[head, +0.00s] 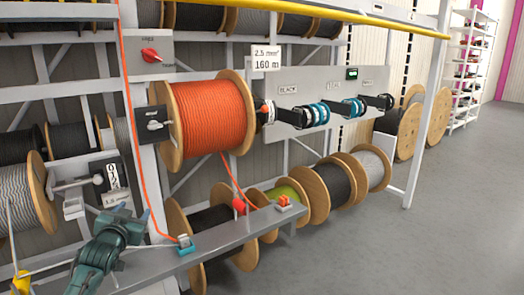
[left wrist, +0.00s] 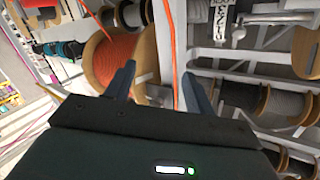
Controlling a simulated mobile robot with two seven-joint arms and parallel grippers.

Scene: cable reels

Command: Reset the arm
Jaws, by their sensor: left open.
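My left gripper (head: 136,213) is at the lower left of the head view, in front of the cable rack. Its two fingers stand apart and nothing shows between them. In the left wrist view the open fingers (left wrist: 158,85) point toward the rack, with the orange cable reel (left wrist: 117,58) beyond and to the left. In the head view the orange reel (head: 210,118) hangs on the rack, and an orange cable runs down from it to the grey shelf. My right gripper is not seen.
A grey shelf (head: 225,236) with a teal-based clamp (head: 184,244) and an orange-topped part (head: 285,202) juts out close to the left gripper. Several wooden reels stand low behind it. A panel (head: 325,92) carries cable coils. The floor at right (head: 430,235) is clear.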

